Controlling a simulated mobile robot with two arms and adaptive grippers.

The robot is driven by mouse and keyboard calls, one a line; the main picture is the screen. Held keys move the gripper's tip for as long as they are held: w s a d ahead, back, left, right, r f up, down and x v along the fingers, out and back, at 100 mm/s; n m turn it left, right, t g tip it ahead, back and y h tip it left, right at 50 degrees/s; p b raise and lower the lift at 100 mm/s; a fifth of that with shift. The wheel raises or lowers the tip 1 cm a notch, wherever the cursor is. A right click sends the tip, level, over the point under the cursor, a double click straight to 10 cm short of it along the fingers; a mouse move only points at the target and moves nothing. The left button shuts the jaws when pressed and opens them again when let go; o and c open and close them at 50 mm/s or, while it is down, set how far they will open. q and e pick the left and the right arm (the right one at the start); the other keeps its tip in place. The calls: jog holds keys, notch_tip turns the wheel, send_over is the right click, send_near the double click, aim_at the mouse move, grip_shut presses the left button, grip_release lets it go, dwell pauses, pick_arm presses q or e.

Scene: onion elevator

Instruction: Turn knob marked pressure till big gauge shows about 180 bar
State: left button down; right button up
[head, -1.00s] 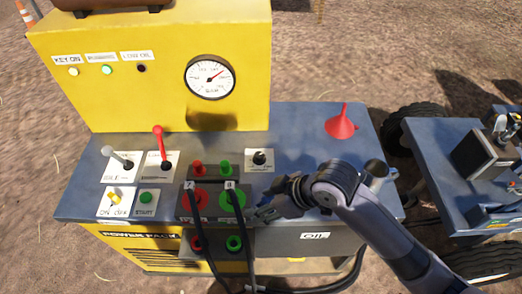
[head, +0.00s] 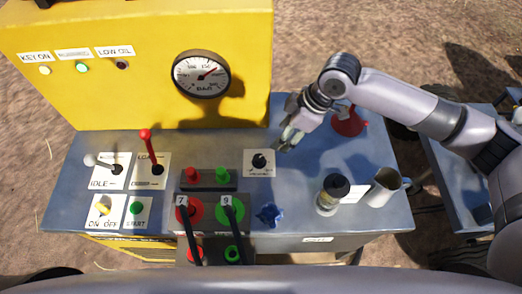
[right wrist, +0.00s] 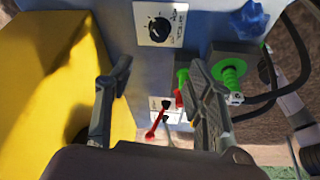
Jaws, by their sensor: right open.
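The black pressure knob (head: 259,161) sits on a small white plate on the blue-grey bench top. It also shows in the right wrist view (right wrist: 159,30), near the top, ahead of my fingers. The big round gauge (head: 202,74) is on the yellow panel; its needle points to the upper right, and its numbers are too small to read surely. My right gripper (head: 284,142) is open and empty, just right of and above the knob, apart from it. In the right wrist view its two fingers (right wrist: 158,78) are spread. My left gripper is not in view.
A jar with a black lid (head: 333,193), a metal mug (head: 386,187) and a blue star-shaped handle (head: 268,215) are at the right front. Levers (head: 150,155) and hose couplings (head: 232,215) lie left of the knob.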

aim_at(259, 157)
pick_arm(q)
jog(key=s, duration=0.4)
pick_arm(e)
jog(key=p+x, duration=0.2)
jog(key=x, duration=1)
jog(key=shift+w+a+f, duration=0.1)
jog(key=shift+a+f, duration=0.05)
jog(key=shift+f, duration=0.15)
jog(key=x, duration=0.2)
jog(key=shift+a+f+p, duration=0.15)
jog(key=shift+f+p, duration=0.15)
jog(key=shift+f, duration=0.2)
jog(key=c, duration=0.5)
jog(key=shift+w, duration=0.1)
jog(key=c, duration=0.7)
jog(key=shift+o, duration=0.2)
jog(key=shift+r+m+p, duration=0.25)
jog(key=shift+m+p, duration=0.15)
jog(key=shift+p, duration=0.2)
jog(key=shift+f+m+t, duration=0.2)
jog(key=shift+m+t, duration=0.1)
jog(key=shift+m, duration=0.1)
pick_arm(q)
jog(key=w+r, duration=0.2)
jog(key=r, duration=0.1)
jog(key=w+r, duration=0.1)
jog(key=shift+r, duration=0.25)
